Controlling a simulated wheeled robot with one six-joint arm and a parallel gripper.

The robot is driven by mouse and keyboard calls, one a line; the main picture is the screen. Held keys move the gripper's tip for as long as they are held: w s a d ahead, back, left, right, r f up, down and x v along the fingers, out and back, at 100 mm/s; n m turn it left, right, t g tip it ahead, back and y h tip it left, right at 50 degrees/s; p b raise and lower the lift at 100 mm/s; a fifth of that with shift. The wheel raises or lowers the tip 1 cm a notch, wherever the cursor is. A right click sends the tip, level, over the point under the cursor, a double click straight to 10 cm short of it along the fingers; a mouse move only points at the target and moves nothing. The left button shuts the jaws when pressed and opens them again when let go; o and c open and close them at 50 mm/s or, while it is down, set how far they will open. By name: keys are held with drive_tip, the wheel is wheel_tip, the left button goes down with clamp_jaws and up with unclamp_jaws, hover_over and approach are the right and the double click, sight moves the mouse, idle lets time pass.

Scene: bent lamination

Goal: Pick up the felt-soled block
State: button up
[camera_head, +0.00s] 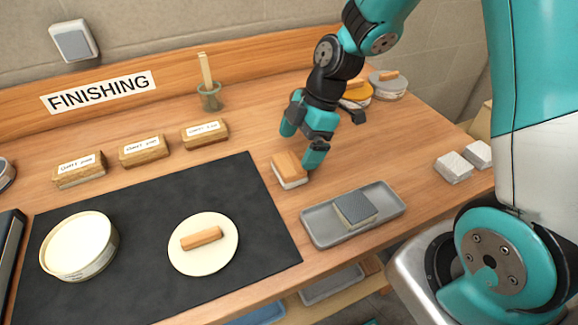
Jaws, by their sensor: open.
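A wooden block with a pale layer along its bottom (289,169), which looks like the felt-soled block, lies on the bench just right of the black mat. My gripper (302,144) is open, close above this block and slightly toward its right side. One teal finger is up and left, behind the block; the other is by its right end. I cannot tell whether that finger touches the block. Nothing shows between the fingers.
A grey tray (318,233) holding a grey-topped block (355,208) stands just right and in front. The black mat (150,285) carries a round box (78,246) and a pale disc (205,262). Labelled blocks (143,151) line the back; whitish blocks (454,168) lie right.

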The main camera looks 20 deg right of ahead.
sight(289, 162)
drive_tip(key=p+x, duration=0.1)
drive_tip(key=x, duration=0.4)
drive_tip(key=shift+w+a+f, duration=0.15)
drive_tip(key=shift+f, duration=0.15)
drive_tip(key=c, duration=0.8)
drive_tip(key=shift+o, duration=0.2)
drive_tip(key=shift+r, duration=0.1)
